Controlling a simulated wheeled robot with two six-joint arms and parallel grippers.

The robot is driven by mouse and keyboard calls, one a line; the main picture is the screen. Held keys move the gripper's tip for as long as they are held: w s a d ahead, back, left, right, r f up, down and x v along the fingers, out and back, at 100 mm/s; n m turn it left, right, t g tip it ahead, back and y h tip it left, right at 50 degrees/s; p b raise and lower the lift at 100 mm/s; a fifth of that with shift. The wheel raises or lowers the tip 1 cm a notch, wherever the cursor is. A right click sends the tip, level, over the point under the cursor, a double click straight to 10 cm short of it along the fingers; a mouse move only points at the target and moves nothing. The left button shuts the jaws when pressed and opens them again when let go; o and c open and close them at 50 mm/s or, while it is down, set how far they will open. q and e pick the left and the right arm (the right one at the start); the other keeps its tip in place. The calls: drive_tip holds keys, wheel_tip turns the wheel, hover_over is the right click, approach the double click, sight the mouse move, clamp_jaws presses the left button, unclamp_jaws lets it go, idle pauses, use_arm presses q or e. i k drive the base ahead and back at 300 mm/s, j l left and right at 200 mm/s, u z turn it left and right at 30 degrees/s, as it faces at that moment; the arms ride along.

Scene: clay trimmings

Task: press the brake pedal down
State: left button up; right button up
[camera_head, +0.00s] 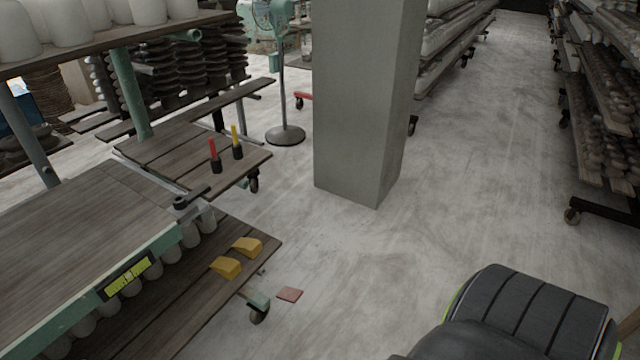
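A small flat reddish-brown plate (289,294), which looks like the brake pedal, is at the lower middle. It sits low, just right of a caster wheel (259,314) under the corner of the near wooden cart (165,322). How it joins the caster, and whether it is raised or down, I cannot tell. Neither of my grippers is in view, and nothing is seen touching the plate.
Two yellow wedge blocks (227,267) lie on the cart's lower shelf. Red-handled (214,153) and yellow-handled (236,141) tools stand on a low platform behind. A grey pillar (362,100) stands beyond. Loaded racks (600,100) line the right. The floor (390,250) between is clear.

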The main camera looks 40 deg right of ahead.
sight(291, 295)
drive_tip(key=z, duration=1.15)
